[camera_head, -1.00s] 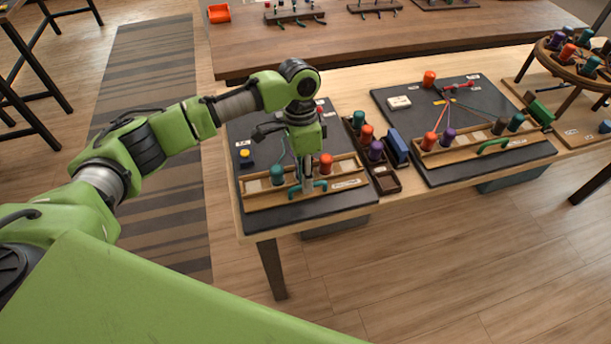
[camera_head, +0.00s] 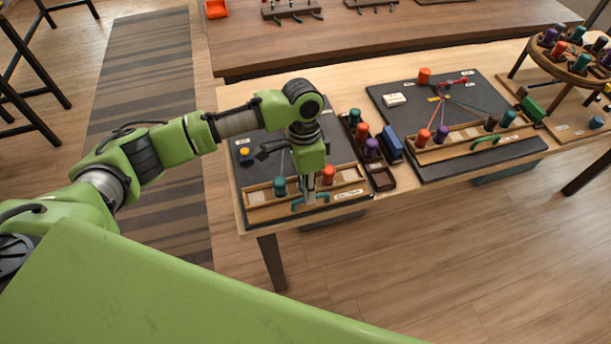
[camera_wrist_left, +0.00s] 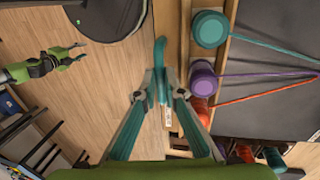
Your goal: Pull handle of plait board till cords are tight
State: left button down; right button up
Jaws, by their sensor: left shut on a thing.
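The near-left plait board (camera_head: 262,168) is a dark plate with a wooden spool bar (camera_head: 262,197) along its front. A teal handle (camera_head: 297,203) sticks out from the bar; it also shows in the left wrist view (camera_wrist_left: 160,65). My left gripper (camera_head: 310,200) is shut on this handle. In the left wrist view, teal (camera_wrist_left: 209,28), purple (camera_wrist_left: 203,82) and orange-red (camera_wrist_left: 200,108) spools stand on the bar. Their cords run right, looking nearly straight and converging. In the head view my gripper hides the middle spool. My right gripper (camera_wrist_left: 78,52) hangs open and empty over the floor.
A second plait board (camera_head: 455,95) lies to the right on the table. A dark spool tray (camera_head: 381,179) and a blue block (camera_head: 390,143) sit between the boards. A round spool stand (camera_head: 567,72) is at far right. The floor before the table is clear.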

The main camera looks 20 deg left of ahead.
pick_arm(q)
jog(key=shift+s+d+f, duration=0.1)
jog(key=shift+s, duration=0.05)
jog(key=c, duration=2.4)
grip_release()
jog(key=shift+s+d, duration=0.1)
jog(key=shift+r, duration=0.2)
jog(key=r, duration=0.3)
jog(key=w+a+r, duration=0.1)
jog(key=r, duration=0.3)
jog(key=w+r, duration=0.1)
jog(key=r, duration=0.3)
jog(key=shift+a+r, duration=0.2)
jog(key=shift+r, duration=0.05)
jog(key=shift+f, duration=0.1)
